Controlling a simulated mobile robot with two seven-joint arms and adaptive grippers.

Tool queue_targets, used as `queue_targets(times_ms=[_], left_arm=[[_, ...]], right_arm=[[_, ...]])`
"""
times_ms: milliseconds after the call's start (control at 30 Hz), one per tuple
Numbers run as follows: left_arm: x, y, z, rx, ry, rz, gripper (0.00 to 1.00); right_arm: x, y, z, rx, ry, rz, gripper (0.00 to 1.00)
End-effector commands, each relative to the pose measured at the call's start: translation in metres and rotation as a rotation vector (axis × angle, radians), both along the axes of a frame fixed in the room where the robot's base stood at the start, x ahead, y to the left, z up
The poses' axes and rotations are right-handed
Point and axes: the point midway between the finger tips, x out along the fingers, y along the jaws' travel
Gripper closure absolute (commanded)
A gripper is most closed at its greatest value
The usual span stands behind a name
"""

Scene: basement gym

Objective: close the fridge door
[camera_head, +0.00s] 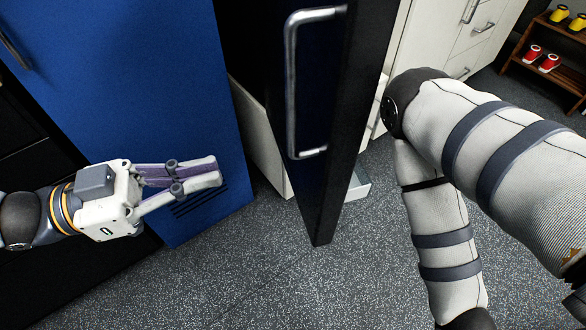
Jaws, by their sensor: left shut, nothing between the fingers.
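A tall dark door (332,130) with a long silver handle (291,85) stands swung out in the middle of the head view. It looks like the fridge door. My left gripper (216,171) is shut and empty, pointing right. In the picture it lies left of the dark door, in front of a blue panel, and appears apart from the door's handle. My right arm comes in from the right and bends down past the bottom edge; its gripper is out of view.
The blue panel (130,90) has vent slots low down. White cabinets with drawers (470,35) stand behind the dark door. The speckled grey floor (270,270) is clear in front.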

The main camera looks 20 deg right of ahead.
Motion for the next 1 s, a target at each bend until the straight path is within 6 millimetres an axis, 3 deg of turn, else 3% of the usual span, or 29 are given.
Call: queue_targets(times_ms=[400,600,767,1000], left_arm=[[-0.002,-0.087,0.000,0.000,0.007,-0.003,1.00],[-0.002,-0.121,0.001,0.001,0.005,-0.002,1.00],[-0.002,-0.132,0.001,0.001,0.005,-0.002,1.00],[-0.002,-0.134,0.000,0.002,0.005,-0.001,1.00]], right_arm=[[0.003,0.000,0.004,0.000,-0.011,0.000,1.00],[0.008,0.000,0.008,0.000,-0.025,0.000,1.00],[0.009,0.000,0.010,0.001,-0.029,0.000,1.00],[0.009,0.000,0.010,0.001,-0.028,-0.001,1.00]])
